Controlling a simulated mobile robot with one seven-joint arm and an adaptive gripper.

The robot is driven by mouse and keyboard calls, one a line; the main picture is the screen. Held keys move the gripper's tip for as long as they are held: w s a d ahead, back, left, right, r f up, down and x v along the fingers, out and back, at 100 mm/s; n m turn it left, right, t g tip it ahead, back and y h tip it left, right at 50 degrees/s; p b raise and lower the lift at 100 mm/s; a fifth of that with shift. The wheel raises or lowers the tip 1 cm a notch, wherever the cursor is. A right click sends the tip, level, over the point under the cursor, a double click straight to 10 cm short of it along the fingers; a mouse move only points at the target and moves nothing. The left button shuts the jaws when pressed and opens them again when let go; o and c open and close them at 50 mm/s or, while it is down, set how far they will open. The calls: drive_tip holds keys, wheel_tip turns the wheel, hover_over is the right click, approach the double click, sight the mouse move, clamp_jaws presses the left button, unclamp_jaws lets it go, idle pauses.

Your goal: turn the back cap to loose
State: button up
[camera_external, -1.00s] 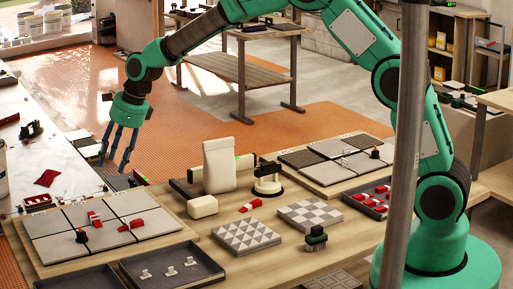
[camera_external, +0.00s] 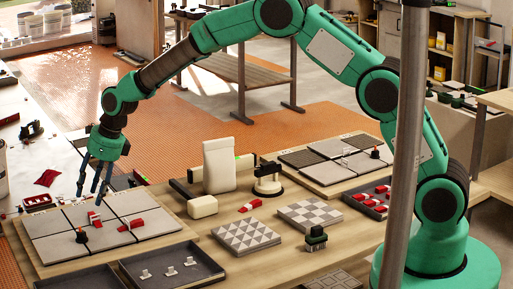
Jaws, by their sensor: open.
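My gripper (camera_external: 93,195), green with dark fingers, points down above the back-left part of the left tile board (camera_external: 165,228). Its fingers are spread and empty. One black cap with an orange tip (camera_external: 81,236) stands upright on the left board, below and in front of the fingertips. A similar cap (camera_external: 375,153) stands on the right tile board (camera_external: 325,178), far from my gripper. I cannot tell which is the back cap, nor how either is turned. Red wedge pieces (camera_external: 95,220) (camera_external: 132,225) sit on the left board, close below my fingers.
A dark tray (camera_external: 150,277) with small white pieces lies in front of the left board. A cream upright block (camera_external: 219,166), patterned tiles (camera_external: 246,237) and a green-black brush-like tool (camera_external: 316,237) stand mid-table. A tray of red pieces (camera_external: 352,200) is at right.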

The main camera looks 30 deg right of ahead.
sight(81, 228)
drive_tip(key=b+x, duration=0.3)
drive_tip(key=x, duration=1)
drive_tip(key=shift+f, duration=0.1)
clamp_jaws()
